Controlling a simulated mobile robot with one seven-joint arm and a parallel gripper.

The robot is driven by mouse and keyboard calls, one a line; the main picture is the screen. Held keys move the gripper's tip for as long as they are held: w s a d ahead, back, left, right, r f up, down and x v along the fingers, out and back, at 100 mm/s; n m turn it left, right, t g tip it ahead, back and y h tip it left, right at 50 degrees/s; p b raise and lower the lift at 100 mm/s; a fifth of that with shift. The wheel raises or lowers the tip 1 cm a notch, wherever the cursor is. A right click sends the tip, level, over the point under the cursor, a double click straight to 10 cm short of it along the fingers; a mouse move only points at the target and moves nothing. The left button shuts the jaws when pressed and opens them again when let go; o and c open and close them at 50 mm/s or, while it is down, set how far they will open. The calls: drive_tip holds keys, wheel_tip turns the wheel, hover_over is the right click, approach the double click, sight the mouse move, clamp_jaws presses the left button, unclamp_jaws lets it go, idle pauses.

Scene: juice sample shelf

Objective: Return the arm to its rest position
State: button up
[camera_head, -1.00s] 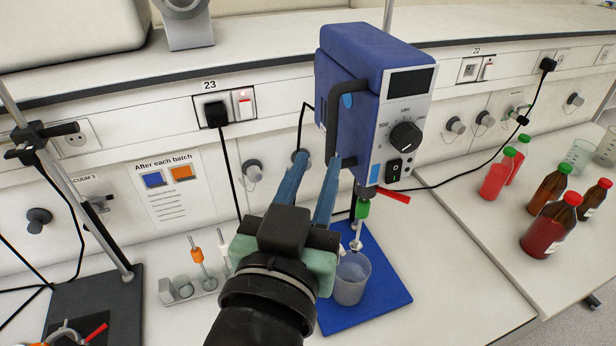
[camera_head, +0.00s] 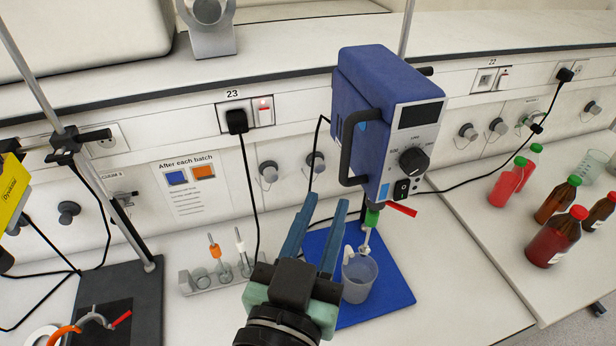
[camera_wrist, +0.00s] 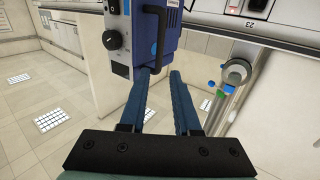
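My gripper (camera_head: 322,215) is in the lower middle of the head view, in front of the blue stirrer. Its two blue fingers are apart with nothing between them. The wrist view also shows the fingers (camera_wrist: 163,75) apart and empty. The blue overhead stirrer (camera_head: 365,90) has a black handle, a dial and a dark display, and it also shows in the wrist view (camera_wrist: 115,45). Below it, a green chuck (camera_head: 372,218) holds a shaft over a clear beaker (camera_head: 359,279) on the blue base plate (camera_head: 392,290). My gripper hides part of the base plate.
A rack (camera_head: 190,283) with stirring tools stands left of my gripper. A dark stand base (camera_head: 140,295) is further left. Red and brown bottles (camera_head: 556,237) stand on the right bench. The bench front between base plate and right bench (camera_head: 465,290) is clear.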

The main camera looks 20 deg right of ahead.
drive_tip(key=a+r+n+t+y+b, duration=0.2)
drive_tip(key=a+r+t+y+b, duration=0.1)
drive_tip(key=r, duration=0.3)
drive_tip(key=a+r+n+t+y+b, duration=0.2)
drive_tip(key=a+r+t+y+b, duration=0.1)
drive_tip(key=r+t+b, duration=0.2)
drive_tip(key=s+a+r+n+t+y+b, duration=0.1)
drive_tip(key=a+r+n+t+y+b, duration=0.1)
drive_tip(key=r, duration=0.6)
drive_tip(key=a+t+y+b, duration=0.1)
drive_tip(key=t+b, duration=0.1)
drive_tip(key=b, duration=0.1)
drive_tip(key=shift+y+b, duration=0.3)
drive_tip(key=shift+b, duration=0.05)
